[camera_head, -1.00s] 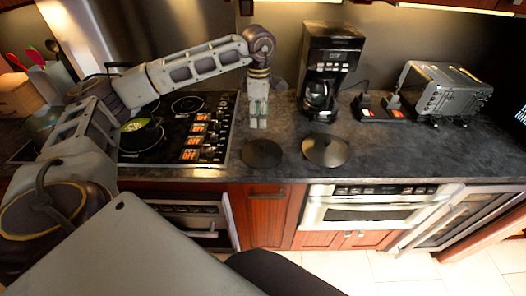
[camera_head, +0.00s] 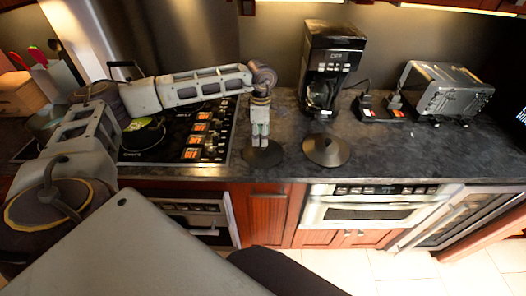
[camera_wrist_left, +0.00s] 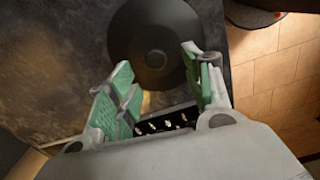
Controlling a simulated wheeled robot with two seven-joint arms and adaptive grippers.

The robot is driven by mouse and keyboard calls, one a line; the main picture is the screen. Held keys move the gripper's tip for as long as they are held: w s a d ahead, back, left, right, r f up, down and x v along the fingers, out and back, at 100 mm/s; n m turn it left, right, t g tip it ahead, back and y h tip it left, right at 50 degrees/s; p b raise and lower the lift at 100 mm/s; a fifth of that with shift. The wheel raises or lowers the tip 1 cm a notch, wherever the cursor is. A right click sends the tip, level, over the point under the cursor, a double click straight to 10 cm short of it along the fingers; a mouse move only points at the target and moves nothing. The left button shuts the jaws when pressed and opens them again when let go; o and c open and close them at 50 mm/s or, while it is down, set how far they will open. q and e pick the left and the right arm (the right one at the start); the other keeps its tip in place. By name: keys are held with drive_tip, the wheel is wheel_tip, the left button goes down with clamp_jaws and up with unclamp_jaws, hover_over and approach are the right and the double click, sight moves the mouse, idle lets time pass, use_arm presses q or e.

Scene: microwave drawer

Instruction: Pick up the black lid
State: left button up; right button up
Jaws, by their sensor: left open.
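The black lid (camera_head: 263,160) is a flat dark disc lying on the counter near its front edge, right of the stove. My left gripper (camera_head: 260,143) points down over the back part of this lid and hides some of it. In the left wrist view the lid (camera_wrist_left: 140,30) lies beyond the fingers, with a small round knob at its middle. My right gripper is not in view.
A second, browner lid (camera_head: 326,150) lies just right of the black one. A coffee maker (camera_head: 328,70) stands behind it, and a toaster oven (camera_head: 447,92) at the right. Counter right of the second lid is clear.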

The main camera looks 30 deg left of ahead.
sight(263, 149)
use_arm(q)
drive_tip(key=shift+f, duration=0.15)
drive_tip(key=shift+w+d+f+p, duration=0.1)
drive_tip(key=shift+f+p, duration=0.15)
drive_tip(key=shift+f, duration=0.6)
drive_tip(key=shift+w+a+f+p, duration=0.1)
drive_tip(key=shift+w+f+p, duration=0.1)
drive_tip(key=shift+f, duration=0.65)
drive_tip(key=shift+w+d+f+p, duration=0.1)
drive_tip(key=shift+f+p, duration=0.15)
drive_tip(key=shift+f, duration=0.6)
clamp_jaws()
